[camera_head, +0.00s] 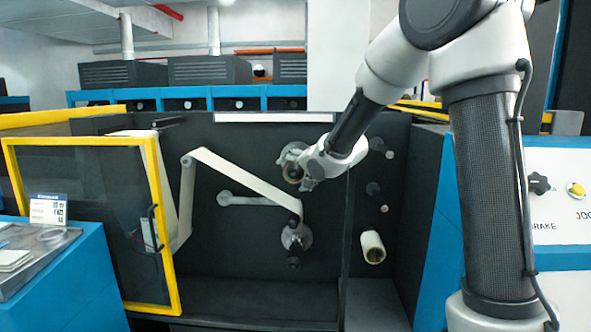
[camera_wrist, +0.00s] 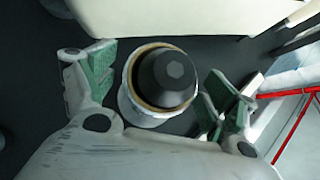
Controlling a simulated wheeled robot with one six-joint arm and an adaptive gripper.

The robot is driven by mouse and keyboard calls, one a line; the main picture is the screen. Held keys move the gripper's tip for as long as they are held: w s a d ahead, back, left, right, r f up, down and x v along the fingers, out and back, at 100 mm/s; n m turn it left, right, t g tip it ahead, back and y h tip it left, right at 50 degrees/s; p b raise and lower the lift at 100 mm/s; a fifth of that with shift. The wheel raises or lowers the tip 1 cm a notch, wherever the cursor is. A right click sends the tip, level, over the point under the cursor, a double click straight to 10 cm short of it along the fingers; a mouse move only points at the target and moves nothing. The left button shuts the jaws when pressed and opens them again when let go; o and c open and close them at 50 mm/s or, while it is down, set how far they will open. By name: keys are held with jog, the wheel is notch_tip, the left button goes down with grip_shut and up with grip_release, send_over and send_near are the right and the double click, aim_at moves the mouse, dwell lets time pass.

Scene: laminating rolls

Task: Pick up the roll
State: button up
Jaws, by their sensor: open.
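In the wrist view, a small roll (camera_wrist: 131,101) with a white outside and a brown cardboard rim sits around a black spindle with a faceted cap (camera_wrist: 172,78). My gripper (camera_wrist: 162,85) is open, with one green-padded finger on each side of the roll. Gaps show between both fingers and the roll. In the head view, my gripper (camera_head: 299,175) is at the dark machine panel, and the brown end of the roll (camera_head: 292,172) shows partly between its fingers. Another white roll (camera_head: 372,246) is mounted lower right on the panel.
A cream web (camera_head: 245,180) runs slanting down to a lower spindle (camera_head: 296,238), close below my gripper. A yellow-framed door (camera_head: 160,225) stands at the left. A blue cabinet with controls (camera_head: 545,205) is at the right. Black knobs (camera_head: 378,145) stick out right of my gripper.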

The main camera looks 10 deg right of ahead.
jog(key=c, duration=1.2)
